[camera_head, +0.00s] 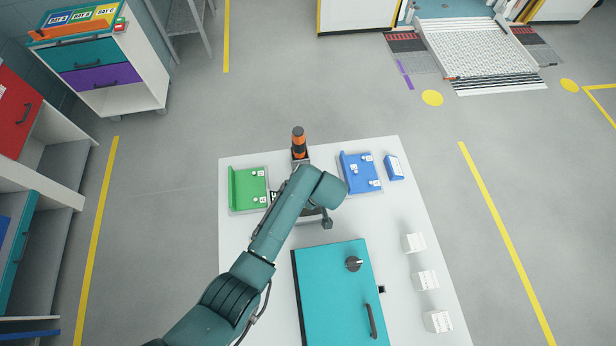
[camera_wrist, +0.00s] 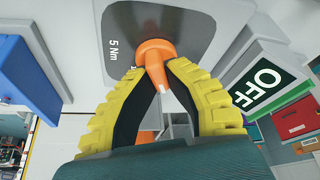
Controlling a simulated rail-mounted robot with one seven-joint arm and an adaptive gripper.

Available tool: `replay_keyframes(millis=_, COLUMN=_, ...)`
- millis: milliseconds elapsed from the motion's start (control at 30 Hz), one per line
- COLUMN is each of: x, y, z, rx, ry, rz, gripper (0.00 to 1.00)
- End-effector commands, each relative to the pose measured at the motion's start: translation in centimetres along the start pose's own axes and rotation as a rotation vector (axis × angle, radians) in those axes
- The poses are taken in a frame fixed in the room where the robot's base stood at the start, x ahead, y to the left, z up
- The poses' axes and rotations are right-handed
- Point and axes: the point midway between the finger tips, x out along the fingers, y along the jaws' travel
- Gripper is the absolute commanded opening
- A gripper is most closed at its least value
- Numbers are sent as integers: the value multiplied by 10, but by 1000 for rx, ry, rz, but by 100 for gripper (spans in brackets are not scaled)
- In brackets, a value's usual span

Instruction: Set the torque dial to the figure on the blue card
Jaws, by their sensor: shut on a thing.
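In the wrist view my gripper (camera_wrist: 157,74), with yellow-backed fingers, is shut on the orange dial knob (camera_wrist: 154,50). The knob stands on a grey dial plate (camera_wrist: 190,22) marked "5 Nm"; other figures are hidden or too small to read. An upright tool with an orange collar (camera_head: 299,141) shows at the table's back edge. A small blue wedge (camera_head: 394,168), perhaps the blue card, stands at the back right; its marking is too small to read.
On the white table (camera_head: 405,205) are a green tray (camera_head: 236,190), a blue tray (camera_head: 350,180), a teal panel (camera_head: 325,300) with knob and handle, and several white blocks (camera_head: 425,280) at right. A green OFF sign (camera_wrist: 265,86) is close beside my right-hand finger.

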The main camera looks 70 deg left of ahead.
Motion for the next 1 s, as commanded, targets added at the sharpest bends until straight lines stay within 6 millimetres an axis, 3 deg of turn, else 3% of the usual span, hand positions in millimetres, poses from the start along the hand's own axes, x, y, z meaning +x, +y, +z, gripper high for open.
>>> replay_keyframes(millis=700, x=2, y=-2, z=2, rx=-72, ry=-2, rz=-34, gripper=0)
replay_keyframes(millis=733, x=2, y=-2, z=2, rx=-72, ry=-2, rz=-34, gripper=17)
replay_keyframes(millis=867, x=2, y=-2, z=1, rx=-72, ry=-2, rz=-33, gripper=41)
replay_keyframes(millis=1000, x=1, y=-1, z=1, rx=-72, ry=-1, rz=-32, gripper=41)
